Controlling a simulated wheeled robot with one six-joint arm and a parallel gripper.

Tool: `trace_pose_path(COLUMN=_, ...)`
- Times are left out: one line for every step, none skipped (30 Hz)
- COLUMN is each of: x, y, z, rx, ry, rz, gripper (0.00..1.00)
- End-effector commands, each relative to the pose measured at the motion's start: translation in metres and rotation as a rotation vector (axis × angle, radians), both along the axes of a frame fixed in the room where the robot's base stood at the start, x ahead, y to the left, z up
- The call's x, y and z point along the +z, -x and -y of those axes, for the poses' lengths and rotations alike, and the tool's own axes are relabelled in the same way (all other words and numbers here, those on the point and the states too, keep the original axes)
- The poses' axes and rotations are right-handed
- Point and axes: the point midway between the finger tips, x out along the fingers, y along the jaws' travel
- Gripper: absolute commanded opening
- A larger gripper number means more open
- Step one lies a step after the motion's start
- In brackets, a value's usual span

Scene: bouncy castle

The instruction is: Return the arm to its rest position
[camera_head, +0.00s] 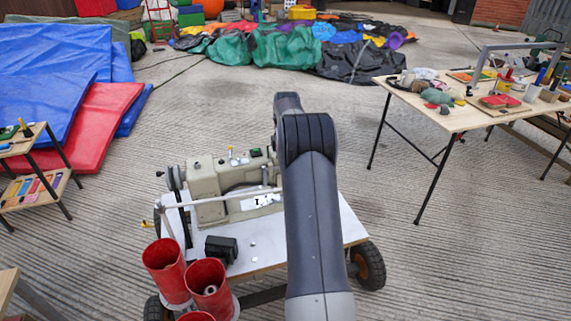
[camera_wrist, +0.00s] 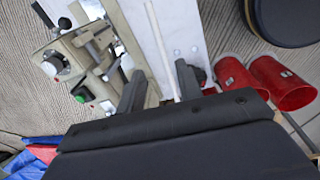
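My arm rises through the middle of the head view in front of a wheeled cart and hides part of it. My gripper is hidden there behind the arm. In the wrist view my gripper (camera_wrist: 160,72) has its two dark fingers apart, with nothing seen held. A thin white rod (camera_wrist: 156,35) shows between the fingers; I cannot tell how far below them it lies. A beige sewing machine (camera_head: 208,188) stands on the cart's white top (camera_head: 345,226). It also shows at the left of the wrist view (camera_wrist: 122,25).
Red cups (camera_head: 163,265) stand at the cart's front left, near a black box (camera_head: 221,248). A cluttered table (camera_head: 425,108) is at the right, a small shelf (camera_head: 40,140) at the left. Blue and red mats (camera_head: 105,110) lie behind it. Concrete floor between is clear.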

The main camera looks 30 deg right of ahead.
Motion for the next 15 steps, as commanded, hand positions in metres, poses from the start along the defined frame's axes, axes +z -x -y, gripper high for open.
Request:
trace_pose_path(x=0.000, y=0.000, z=0.000, rx=0.000, ry=0.000, rz=0.000, gripper=0.34)
trace_pose_path(x=0.000, y=0.000, z=0.000, rx=0.000, ry=0.000, rz=0.000, gripper=0.34)
trace_pose_path(x=0.000, y=0.000, z=0.000, rx=0.000, ry=0.000, rz=0.000, gripper=0.34)
trace_pose_path(x=0.000, y=0.000, z=0.000, rx=0.000, ry=0.000, rz=0.000, gripper=0.34)
trace_pose_path(x=-0.001, y=0.000, z=0.000, rx=0.000, ry=0.000, rz=0.000, gripper=0.34)
trace_pose_path(x=-0.003, y=0.000, z=0.000, rx=0.000, ry=0.000, rz=0.000, gripper=0.34)
trace_pose_path(x=-0.004, y=0.000, z=0.000, rx=0.000, ry=0.000, rz=0.000, gripper=0.34)
trace_pose_path(x=-0.007, y=-0.001, z=0.000, rx=0.000, ry=0.000, rz=0.000, gripper=0.34)
trace_pose_path(x=-0.011, y=-0.001, z=0.000, rx=0.000, ry=0.000, rz=-0.001, gripper=0.34)
trace_pose_path(x=-0.014, y=-0.001, z=0.000, rx=0.000, ry=0.000, rz=-0.001, gripper=0.34)
trace_pose_path(x=-0.019, y=-0.001, z=0.000, rx=0.000, ry=-0.001, rz=-0.002, gripper=0.34)
trace_pose_path(x=-0.025, y=-0.001, z=0.000, rx=0.000, ry=-0.001, rz=-0.002, gripper=0.34)
trace_pose_path(x=-0.031, y=-0.001, z=0.001, rx=0.000, ry=-0.001, rz=-0.003, gripper=0.34)
trace_pose_path(x=-0.037, y=-0.002, z=0.001, rx=0.000, ry=-0.001, rz=-0.004, gripper=0.34)
trace_pose_path(x=-0.045, y=-0.002, z=0.001, rx=0.000, ry=-0.001, rz=-0.003, gripper=0.34)
